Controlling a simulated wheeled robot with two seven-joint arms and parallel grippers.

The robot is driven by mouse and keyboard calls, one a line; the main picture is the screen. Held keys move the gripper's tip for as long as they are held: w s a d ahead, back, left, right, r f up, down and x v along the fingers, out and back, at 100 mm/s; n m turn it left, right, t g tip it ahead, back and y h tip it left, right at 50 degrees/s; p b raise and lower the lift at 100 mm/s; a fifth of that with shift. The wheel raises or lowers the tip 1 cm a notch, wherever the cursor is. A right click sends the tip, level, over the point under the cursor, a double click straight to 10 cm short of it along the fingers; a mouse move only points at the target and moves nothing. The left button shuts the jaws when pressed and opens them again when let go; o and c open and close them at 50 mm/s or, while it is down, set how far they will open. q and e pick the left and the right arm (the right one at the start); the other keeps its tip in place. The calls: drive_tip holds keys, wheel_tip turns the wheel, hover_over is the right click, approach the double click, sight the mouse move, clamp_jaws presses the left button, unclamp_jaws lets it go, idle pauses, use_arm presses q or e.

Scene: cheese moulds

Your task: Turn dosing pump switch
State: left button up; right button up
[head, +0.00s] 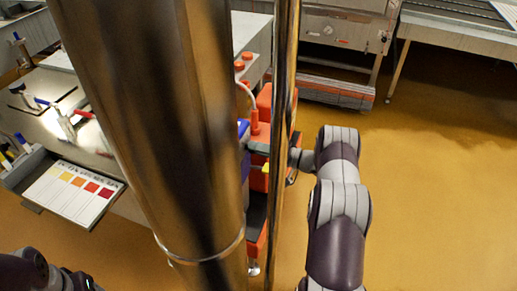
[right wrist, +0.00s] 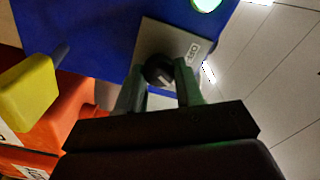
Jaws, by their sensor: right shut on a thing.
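The dosing pump shows as a blue box (right wrist: 85,40) in the right wrist view, with a grey switch plate (right wrist: 185,36) on it. A round black switch knob (right wrist: 158,69) sits on the plate next to a small printed label. My right gripper (right wrist: 157,84) is shut on the knob, one finger on each side. In the head view a sliver of the blue pump (head: 243,131) shows beside a thick metal column, and my right gripper (head: 260,147) reaches it from the right, partly hidden by a thin pole. My left gripper is not in view.
An orange container (right wrist: 75,115) and a yellow part (right wrist: 27,92) lie close left of the gripper in the right wrist view. A colour chart (head: 73,191) lies on the left bench in the head view. The floor at right is clear.

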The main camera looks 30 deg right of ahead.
idle(0.4)
drive_tip(key=o, duration=1)
drive_tip(key=v, duration=1.2)
drive_tip(key=shift+s+d+b, duration=0.2)
drive_tip(key=shift+d+b, duration=0.05)
drive_tip(key=shift+b, duration=0.15)
